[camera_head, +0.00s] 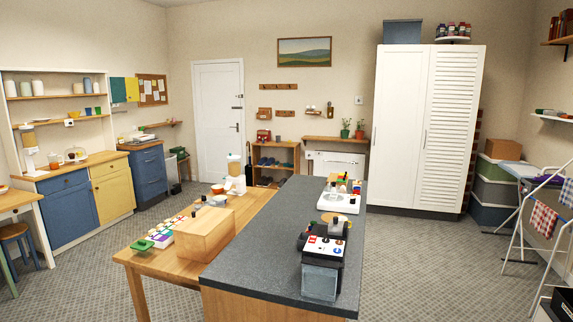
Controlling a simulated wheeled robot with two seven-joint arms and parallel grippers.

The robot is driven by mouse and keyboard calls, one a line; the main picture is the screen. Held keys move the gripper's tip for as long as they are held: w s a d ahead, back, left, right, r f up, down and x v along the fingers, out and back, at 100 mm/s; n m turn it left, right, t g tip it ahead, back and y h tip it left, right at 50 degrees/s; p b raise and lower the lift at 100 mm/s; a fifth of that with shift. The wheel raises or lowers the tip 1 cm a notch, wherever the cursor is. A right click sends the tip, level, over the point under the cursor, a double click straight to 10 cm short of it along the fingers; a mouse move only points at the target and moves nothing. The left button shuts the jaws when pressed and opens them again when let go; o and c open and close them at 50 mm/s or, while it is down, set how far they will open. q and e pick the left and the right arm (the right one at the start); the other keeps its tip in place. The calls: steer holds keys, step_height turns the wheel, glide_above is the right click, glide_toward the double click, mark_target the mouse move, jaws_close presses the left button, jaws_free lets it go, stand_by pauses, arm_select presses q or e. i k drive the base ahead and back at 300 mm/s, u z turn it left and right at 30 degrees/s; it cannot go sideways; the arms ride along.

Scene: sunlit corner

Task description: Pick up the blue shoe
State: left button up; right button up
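A low wooden rack (297,152) stands against the far wall, just right of the white door. Small blue shapes that look like shoes (264,161) sit on its shelf. They are too small and far to tell which one is the blue shoe or how many there are. Neither of my grippers is in view.
A dark-topped counter (272,262) and a wooden table (150,263) with several small objects stand in the foreground, between me and the rack. A white wardrobe (400,130) is at the right. Patterned floor (420,260) is open right of the counter. A drying rack (522,215) stands far right.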

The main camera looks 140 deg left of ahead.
mark_target(263, 160)
steer(key=z, duration=5.9)
steer(key=i, duration=6.6)
